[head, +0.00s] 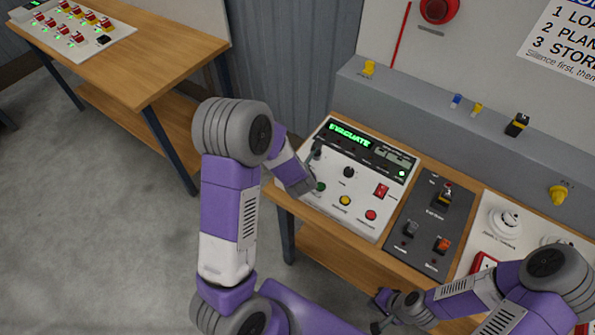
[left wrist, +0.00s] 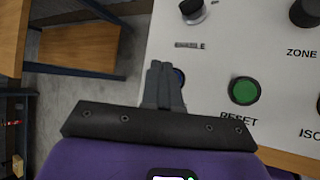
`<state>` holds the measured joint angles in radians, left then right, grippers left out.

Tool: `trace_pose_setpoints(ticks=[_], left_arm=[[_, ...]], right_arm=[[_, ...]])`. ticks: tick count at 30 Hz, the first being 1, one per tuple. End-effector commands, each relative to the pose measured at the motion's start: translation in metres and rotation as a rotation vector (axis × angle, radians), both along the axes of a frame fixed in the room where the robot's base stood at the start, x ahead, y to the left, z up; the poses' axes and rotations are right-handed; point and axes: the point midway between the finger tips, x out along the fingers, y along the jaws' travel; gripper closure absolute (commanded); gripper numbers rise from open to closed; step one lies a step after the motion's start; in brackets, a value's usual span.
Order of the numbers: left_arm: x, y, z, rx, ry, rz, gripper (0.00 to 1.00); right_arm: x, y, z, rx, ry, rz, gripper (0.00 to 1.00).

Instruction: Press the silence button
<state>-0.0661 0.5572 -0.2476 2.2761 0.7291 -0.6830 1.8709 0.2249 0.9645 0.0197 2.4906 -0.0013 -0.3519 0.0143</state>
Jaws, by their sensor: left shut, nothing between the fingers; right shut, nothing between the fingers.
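The white alarm panel (head: 330,205) lies on the bench in the head view, with a lit EVACUATE display (head: 350,135). Its front row shows a green button (head: 320,187), a yellow button (head: 345,200) and a red button (head: 371,214). In the left wrist view the green button (left wrist: 244,90) is labelled RESET. No SILENCE label is readable. My right gripper (head: 381,322) is shut and empty near the bench's front edge.
A grey ledge (head: 430,100) runs behind. Another table (head: 150,65) stands at the far left.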

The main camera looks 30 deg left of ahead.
Motion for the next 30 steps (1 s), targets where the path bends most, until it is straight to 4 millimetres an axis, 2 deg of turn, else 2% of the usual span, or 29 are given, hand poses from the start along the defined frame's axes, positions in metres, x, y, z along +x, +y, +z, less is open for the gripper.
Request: trace_pose_setpoints(ticks=[3,12,30], left_arm=[[0.0,0.0,0.016,-0.001,-0.002,0.001,1.0],[0.0,0.0,0.043,0.0,-0.001,-0.001,1.0],[0.0,0.0,0.042,0.0,0.0,0.0,1.0]], right_arm=[[0.0,0.0,0.012,0.0,0.0,0.0,1.0],[0.0,0.0,0.03,0.0,0.0,0.0,1.0],[0.0,0.0,0.029,0.0,0.0,0.0,1.0]])
